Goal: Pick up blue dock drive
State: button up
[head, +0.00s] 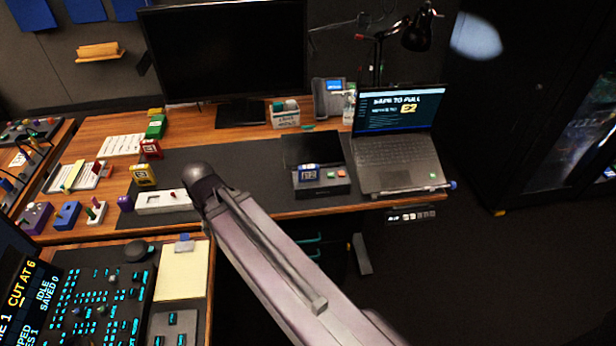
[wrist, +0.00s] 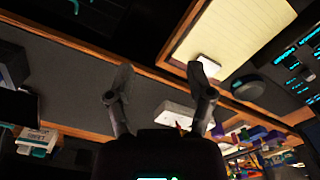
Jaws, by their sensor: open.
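The blue dock drive (head: 308,173) is a small blue block with a white label. It sits at the left of a dark dock (head: 322,188) on the desk, in front of a dark screen, with orange and green parts beside it. My gripper (wrist: 160,70) shows in the wrist view with its two dark fingers spread apart and nothing between them. In the head view my arm reaches up to the left of the dock, and the fingers cannot be made out there. I cannot make out the drive in the wrist view.
An open laptop (head: 398,160) stands right of the dock. A white box (head: 163,202) and yellow and red blocks lie to the left. A large monitor (head: 222,50) stands behind. A yellow notepad (head: 183,270) lies on the nearer desk. The dark mat left of the dock is mostly bare.

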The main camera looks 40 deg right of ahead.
jog(key=w+d+f+m+g+h+b, duration=0.1)
jog(key=w+d+f+m+h+b, duration=0.3)
jog(key=d, duration=0.4)
jog(key=m+g+h+b, duration=0.6)
jog(key=m+h+b, duration=0.2)
jog(key=m, duration=1.2)
send_near(301, 168)
jog(key=shift+w+a+r, duration=0.1)
jog(key=shift+w+r, duration=0.25)
jog(key=shift+r, duration=0.1)
jog(key=shift+b+x, duration=1.7)
jog(key=shift+x, duration=2.6)
jog(key=shift+s+a+f, duration=0.1)
jog(key=shift+a+f, duration=0.05)
jog(key=shift+f, duration=0.05)
